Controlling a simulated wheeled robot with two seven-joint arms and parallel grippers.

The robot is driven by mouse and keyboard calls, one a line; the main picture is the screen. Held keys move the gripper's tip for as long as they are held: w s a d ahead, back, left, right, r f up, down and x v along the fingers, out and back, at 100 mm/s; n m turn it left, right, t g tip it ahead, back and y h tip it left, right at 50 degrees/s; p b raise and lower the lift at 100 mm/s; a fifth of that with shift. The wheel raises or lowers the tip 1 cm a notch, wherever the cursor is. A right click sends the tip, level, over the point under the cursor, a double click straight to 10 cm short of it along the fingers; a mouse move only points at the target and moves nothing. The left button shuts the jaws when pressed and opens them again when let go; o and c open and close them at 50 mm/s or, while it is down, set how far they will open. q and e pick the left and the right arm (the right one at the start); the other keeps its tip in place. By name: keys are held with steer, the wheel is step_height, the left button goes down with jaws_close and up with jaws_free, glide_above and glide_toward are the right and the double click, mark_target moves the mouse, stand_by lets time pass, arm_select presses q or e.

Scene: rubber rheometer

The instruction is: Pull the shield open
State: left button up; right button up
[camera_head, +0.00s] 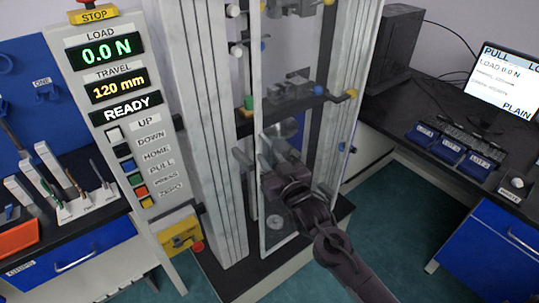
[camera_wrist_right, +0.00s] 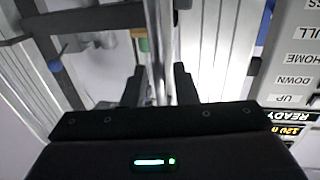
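The shield (camera_head: 258,88) is a clear panel with a pale upright edge at the front of the tall test frame; it looks closed, though its clear face is hard to make out. My right gripper (camera_head: 252,153) is at this edge, at about mid-height, with its two fingers apart. In the right wrist view a shiny upright bar (camera_wrist_right: 159,45) runs between the fingertips (camera_wrist_right: 159,82), one finger on each side. I see no clear grip on the bar; contact is hard to tell. My left gripper is not in view.
A control panel (camera_head: 108,115) with readouts and buttons stands left of the frame. A left bench (camera_head: 70,240) holds tools and an orange tray. The right bench (camera_head: 440,130) carries blue boxes (camera_head: 465,158) and a monitor (camera_head: 508,85). Teal floor (camera_head: 385,205) is free between frame and right bench.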

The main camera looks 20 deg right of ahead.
steer(key=shift+w, duration=0.15)
steer(key=shift+c, duration=0.3)
jaws_close()
